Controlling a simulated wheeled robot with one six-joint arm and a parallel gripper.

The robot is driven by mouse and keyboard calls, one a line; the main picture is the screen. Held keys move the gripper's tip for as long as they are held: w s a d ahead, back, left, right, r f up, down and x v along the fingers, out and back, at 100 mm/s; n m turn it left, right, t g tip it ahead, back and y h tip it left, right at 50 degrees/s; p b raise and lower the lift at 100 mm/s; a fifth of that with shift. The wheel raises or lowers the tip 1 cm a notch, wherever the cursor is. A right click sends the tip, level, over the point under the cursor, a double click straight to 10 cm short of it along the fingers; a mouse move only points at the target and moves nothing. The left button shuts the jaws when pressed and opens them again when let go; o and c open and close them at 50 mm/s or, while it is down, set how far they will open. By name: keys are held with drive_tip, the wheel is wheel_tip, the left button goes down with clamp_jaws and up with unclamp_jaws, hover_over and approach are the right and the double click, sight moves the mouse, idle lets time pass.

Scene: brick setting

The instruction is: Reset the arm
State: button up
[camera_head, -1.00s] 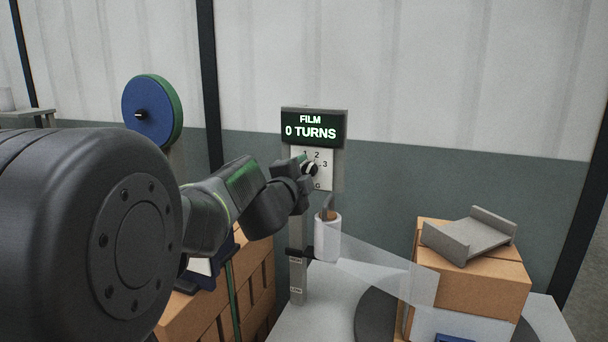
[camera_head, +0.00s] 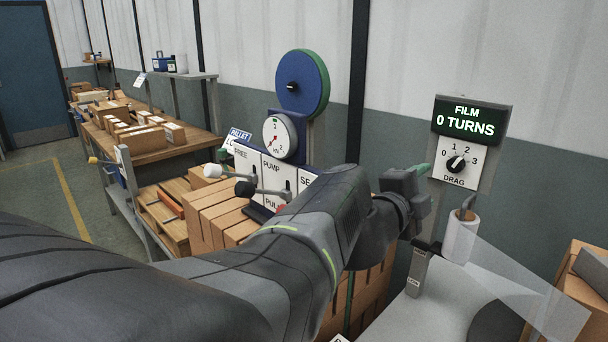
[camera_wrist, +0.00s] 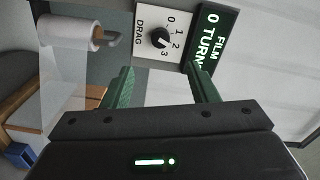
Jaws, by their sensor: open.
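My gripper (camera_head: 424,180) is open and empty, left of the drag dial (camera_head: 456,163) in the head view and apart from it. In the wrist view, the two green fingers of my gripper (camera_wrist: 160,88) are spread wide. The drag dial (camera_wrist: 159,38) shows beyond and between them, a black knob on a white plate numbered 0 to 3. My arm stretches from the lower left across the head view.
The film sign (camera_head: 467,121) reads 0 TURNS. A film roll (camera_head: 460,238) stands below the dial, its clear film stretching right. Levers (camera_head: 246,189) and a gauge (camera_head: 280,136) are behind my arm. Cartons (camera_head: 205,217) stand below. Floor (camera_head: 40,215) is clear at far left.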

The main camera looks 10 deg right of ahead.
sight(451, 166)
drive_tip(key=b+x, duration=0.2)
drive_tip(key=x, duration=1.2)
drive_tip(key=shift+s, duration=0.1)
drive_tip(key=shift+a, duration=0.15)
